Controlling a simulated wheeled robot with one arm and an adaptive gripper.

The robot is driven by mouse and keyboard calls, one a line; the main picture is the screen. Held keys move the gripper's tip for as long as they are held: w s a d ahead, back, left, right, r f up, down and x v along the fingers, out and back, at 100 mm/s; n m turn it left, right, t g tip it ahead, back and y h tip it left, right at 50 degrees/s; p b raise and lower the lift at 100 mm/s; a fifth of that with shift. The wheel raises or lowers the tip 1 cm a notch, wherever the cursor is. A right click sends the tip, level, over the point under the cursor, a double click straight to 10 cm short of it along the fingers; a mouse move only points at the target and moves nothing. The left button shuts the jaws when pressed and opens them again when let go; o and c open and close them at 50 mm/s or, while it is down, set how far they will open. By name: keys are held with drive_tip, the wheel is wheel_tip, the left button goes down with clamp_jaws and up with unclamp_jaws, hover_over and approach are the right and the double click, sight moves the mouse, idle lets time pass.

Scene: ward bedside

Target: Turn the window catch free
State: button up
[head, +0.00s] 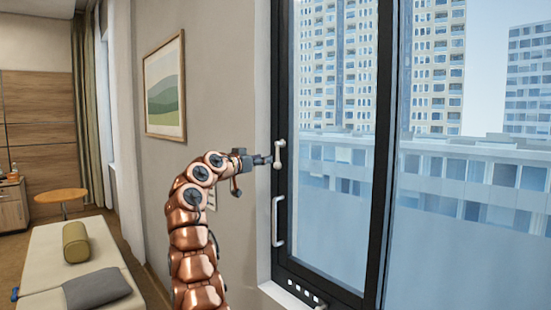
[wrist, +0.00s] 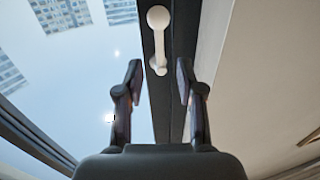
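The window catch (head: 279,153) is a small white lever on the dark window frame, in the head view just beyond my gripper (head: 264,160). It stands close to upright there. In the wrist view the catch (wrist: 158,38) shows a round knob at the top and a thinner arm running down. My gripper (wrist: 160,76) is open, one finger on each side of the line of the catch. The catch's lower end appears between the fingertips, with gaps on both sides. I cannot tell from the pictures how deep it sits between them.
A white pull handle (head: 278,222) is fixed to the same window frame (head: 384,150), below the catch. The wall (head: 235,100) with a framed picture (head: 165,88) is to the left. A bed (head: 50,250) with cushions stands at lower left.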

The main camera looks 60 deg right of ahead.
sight(277, 156)
drive_tip(key=d+p, duration=0.1)
drive_tip(key=d, duration=0.1)
drive_tip(key=d+p, duration=0.1)
drive_tip(key=d, duration=0.1)
drive_tip(key=d+p, duration=0.2)
drive_tip(key=shift+s+r, duration=0.25)
drive_tip(key=shift+s, duration=0.05)
drive_tip(key=shift+d+f+p, duration=0.25)
drive_tip(key=shift+d+p, duration=0.35)
drive_tip(key=shift+d, duration=0.25)
drive_tip(key=shift+c, duration=0.2)
clamp_jaws()
